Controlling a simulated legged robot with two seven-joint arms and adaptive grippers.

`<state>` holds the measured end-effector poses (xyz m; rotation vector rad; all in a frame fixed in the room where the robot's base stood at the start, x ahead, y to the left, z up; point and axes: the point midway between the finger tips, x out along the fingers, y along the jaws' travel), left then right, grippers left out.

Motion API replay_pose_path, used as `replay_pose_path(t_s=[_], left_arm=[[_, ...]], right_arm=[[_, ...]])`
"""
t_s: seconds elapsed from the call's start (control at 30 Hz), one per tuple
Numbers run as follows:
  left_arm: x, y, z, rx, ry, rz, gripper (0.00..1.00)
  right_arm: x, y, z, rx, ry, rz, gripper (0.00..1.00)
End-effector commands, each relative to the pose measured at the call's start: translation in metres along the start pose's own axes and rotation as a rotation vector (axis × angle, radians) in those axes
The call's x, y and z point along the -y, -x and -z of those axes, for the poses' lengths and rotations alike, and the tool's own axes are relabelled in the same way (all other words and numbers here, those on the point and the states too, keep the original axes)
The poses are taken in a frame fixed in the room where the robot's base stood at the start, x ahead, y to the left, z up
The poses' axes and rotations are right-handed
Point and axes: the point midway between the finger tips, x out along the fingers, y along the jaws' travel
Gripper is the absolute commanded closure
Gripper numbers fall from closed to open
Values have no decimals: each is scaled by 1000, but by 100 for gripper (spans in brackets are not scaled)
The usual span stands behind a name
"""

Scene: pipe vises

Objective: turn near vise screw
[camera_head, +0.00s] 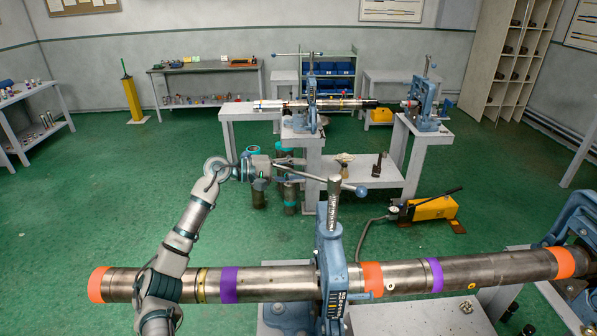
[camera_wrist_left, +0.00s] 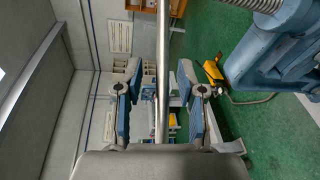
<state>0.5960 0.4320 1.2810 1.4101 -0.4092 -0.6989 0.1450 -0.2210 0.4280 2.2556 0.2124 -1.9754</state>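The near vise (camera_head: 332,250) is a blue frame clamped over a long steel pipe (camera_head: 275,284). Its threaded screw (camera_head: 333,205) stands upright on top, and a thin steel handle bar (camera_head: 318,179) with a blue ball at its right end crosses it. My left gripper (camera_head: 284,166) is at the bar's left end. In the left wrist view, the bar (camera_wrist_left: 162,70) runs between the two fingers of the left gripper (camera_wrist_left: 160,82), with gaps on both sides. That gripper is open around the bar. The vise (camera_wrist_left: 280,60) fills the upper right there. My right gripper is not in view.
A second vise (camera_head: 578,235) supports the pipe at the right. A yellow hand pump (camera_head: 433,207) lies on the green floor behind the near vise. Farther back, another pipe rests in blue vises (camera_head: 425,104) on grey stands. The floor at left is clear.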

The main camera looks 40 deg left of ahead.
Motion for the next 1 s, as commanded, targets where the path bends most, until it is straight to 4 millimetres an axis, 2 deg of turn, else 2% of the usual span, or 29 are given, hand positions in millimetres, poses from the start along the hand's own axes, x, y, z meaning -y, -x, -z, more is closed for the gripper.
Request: replay_pose_path(t_s=[0.17, 0.4, 0.53, 0.7, 1.0], left_arm=[[1, 24, 2, -5, 2, 2, 61], [1, 75, -1, -4, 1, 8, 61], [0, 94, -4, -3, -1, 9, 61], [-1, 106, -5, 1, -3, 9, 61], [0, 110, -2, 1, -1, 5, 61]], right_arm=[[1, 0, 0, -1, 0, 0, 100], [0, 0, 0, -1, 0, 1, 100], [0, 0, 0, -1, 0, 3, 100], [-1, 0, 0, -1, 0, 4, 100], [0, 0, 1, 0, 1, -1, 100]])
